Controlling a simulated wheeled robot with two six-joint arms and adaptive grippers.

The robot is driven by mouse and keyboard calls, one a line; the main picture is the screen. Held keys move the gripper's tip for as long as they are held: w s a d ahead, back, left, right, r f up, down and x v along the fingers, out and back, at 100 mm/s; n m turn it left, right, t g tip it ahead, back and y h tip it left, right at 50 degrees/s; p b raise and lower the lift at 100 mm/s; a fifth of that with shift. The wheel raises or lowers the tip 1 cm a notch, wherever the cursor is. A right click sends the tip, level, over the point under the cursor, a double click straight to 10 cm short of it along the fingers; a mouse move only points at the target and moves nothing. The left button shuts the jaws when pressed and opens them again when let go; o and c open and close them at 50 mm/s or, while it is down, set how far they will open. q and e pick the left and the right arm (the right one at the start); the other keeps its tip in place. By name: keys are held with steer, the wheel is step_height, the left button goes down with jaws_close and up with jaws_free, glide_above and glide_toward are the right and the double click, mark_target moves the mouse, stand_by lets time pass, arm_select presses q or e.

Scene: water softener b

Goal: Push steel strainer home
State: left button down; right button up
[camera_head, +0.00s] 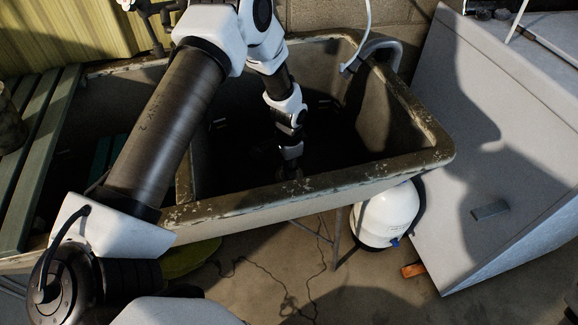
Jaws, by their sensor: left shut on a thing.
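My left arm reaches from the lower left over the front rim and down into the right basin of the stone sink (310,187). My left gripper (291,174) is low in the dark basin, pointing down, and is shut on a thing. The steel strainer cannot be made out, as the gripper and deep shadow hide what is at the fingertips. The basin floor and any drain there are too dark to see. My right gripper is not in view.
The basin walls surround my left gripper. A grey pipe (381,47) bends over the back right corner. A white tank (385,214) stands below the sink, with a large pale appliance (490,130) to the right. Green slats (42,150) lie across the sink's left side.

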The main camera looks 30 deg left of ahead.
arm_select(q)
steer(key=c, duration=0.9)
jaws_free()
steer(key=shift+f, duration=0.1)
step_height(320, 180, up, 12)
